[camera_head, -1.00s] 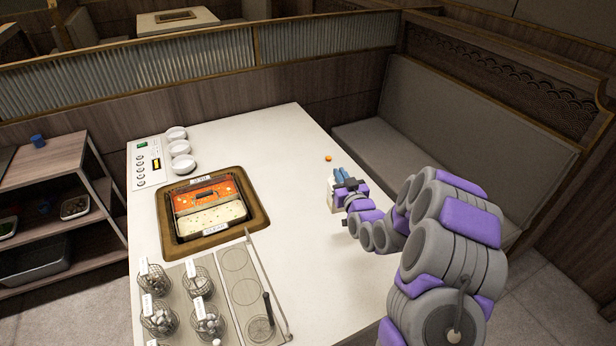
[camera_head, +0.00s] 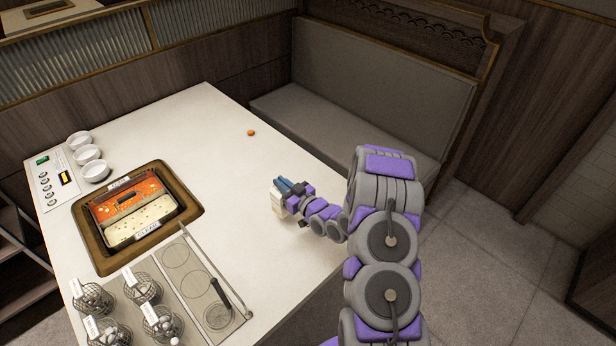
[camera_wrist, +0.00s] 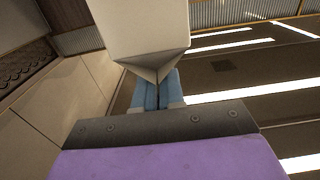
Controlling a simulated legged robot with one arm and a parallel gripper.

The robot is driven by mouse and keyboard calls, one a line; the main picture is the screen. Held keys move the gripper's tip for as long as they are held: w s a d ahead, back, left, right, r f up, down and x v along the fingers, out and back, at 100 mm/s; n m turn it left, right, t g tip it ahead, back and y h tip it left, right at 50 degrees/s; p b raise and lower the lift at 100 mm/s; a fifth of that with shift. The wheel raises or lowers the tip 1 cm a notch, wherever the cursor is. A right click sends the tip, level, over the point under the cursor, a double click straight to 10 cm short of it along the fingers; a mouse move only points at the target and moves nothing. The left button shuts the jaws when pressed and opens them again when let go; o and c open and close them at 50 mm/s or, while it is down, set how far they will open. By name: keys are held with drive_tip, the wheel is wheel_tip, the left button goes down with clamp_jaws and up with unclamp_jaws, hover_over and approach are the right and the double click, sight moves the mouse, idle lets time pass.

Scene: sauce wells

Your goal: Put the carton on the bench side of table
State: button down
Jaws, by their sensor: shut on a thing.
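The white carton (camera_head: 277,200) is at my gripper (camera_head: 285,186) in the head view, over the right part of the white table (camera_head: 215,125). My gripper's blue fingers are shut on the carton. In the wrist view the carton (camera_wrist: 140,30) fills the top middle, its folded end between the blue fingertips (camera_wrist: 157,92). I cannot tell whether the carton's base touches the table. The grey bench (camera_head: 330,115) runs along the table's far right side.
A small orange thing (camera_head: 251,132) lies on the table near the bench side. A hot pot (camera_head: 130,212) is sunk in the table at left, with white bowls (camera_head: 87,155) behind it. Wire baskets (camera_head: 140,287) stand at the front left. The table between pot and carton is clear.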

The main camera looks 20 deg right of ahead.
drive_tip(key=d+f+b, duration=0.1)
drive_tip(key=d+f, duration=0.1)
drive_tip(key=d, duration=0.4)
drive_tip(key=w+d+f+b, duration=0.1)
drive_tip(key=d+f+b, duration=0.1)
drive_tip(key=d, duration=0.5)
drive_tip(key=shift+w+f, duration=0.3)
drive_tip(key=c, duration=1.2)
unclamp_jaws()
drive_tip(key=shift+c, duration=0.2)
